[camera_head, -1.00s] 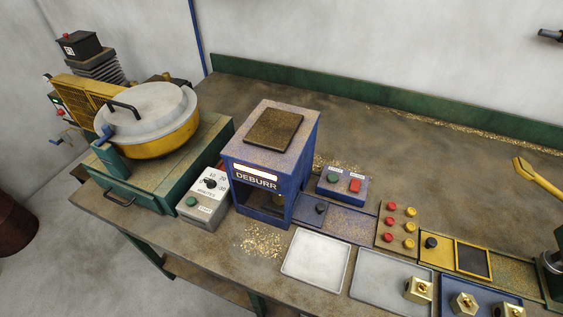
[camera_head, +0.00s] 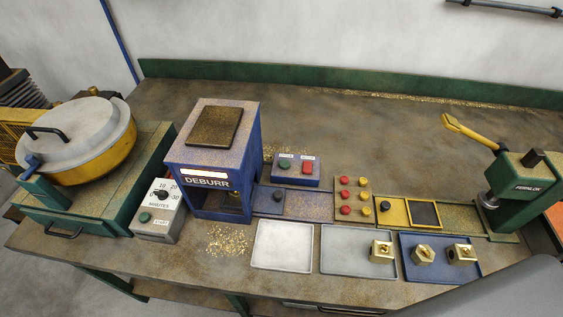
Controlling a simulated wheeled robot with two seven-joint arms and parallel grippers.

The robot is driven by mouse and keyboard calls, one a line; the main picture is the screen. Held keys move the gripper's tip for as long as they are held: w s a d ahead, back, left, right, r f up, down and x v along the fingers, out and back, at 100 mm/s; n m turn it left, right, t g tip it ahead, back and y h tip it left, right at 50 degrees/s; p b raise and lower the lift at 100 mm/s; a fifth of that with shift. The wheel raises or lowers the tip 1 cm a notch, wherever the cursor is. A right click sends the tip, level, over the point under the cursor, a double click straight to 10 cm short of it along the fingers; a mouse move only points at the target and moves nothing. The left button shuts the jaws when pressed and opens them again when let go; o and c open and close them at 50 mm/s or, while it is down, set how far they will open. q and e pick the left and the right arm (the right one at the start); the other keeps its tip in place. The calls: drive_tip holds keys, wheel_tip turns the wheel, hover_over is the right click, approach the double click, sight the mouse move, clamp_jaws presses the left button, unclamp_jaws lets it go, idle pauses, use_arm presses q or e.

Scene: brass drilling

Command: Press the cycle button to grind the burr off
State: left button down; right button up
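The blue DEBURR machine (camera_head: 208,165) stands left of centre on the bench, with a dark plate on its top. A little brass colour shows inside its low opening; I cannot tell what it is. Right of it is a small blue button box (camera_head: 296,172) with a green button (camera_head: 285,163) and a red button (camera_head: 308,168). Their labels are too small to read surely. Brass blocks (camera_head: 382,250) sit in the trays at the front right. Neither of my grippers is in view.
A timer box (camera_head: 157,212) with a dial and a green START button stands left of the machine, beside a yellow lidded drum (camera_head: 107,150). A white tray (camera_head: 283,246) is empty. A green lever press (camera_head: 518,190) stands at right. The back of the bench is clear except for shavings.

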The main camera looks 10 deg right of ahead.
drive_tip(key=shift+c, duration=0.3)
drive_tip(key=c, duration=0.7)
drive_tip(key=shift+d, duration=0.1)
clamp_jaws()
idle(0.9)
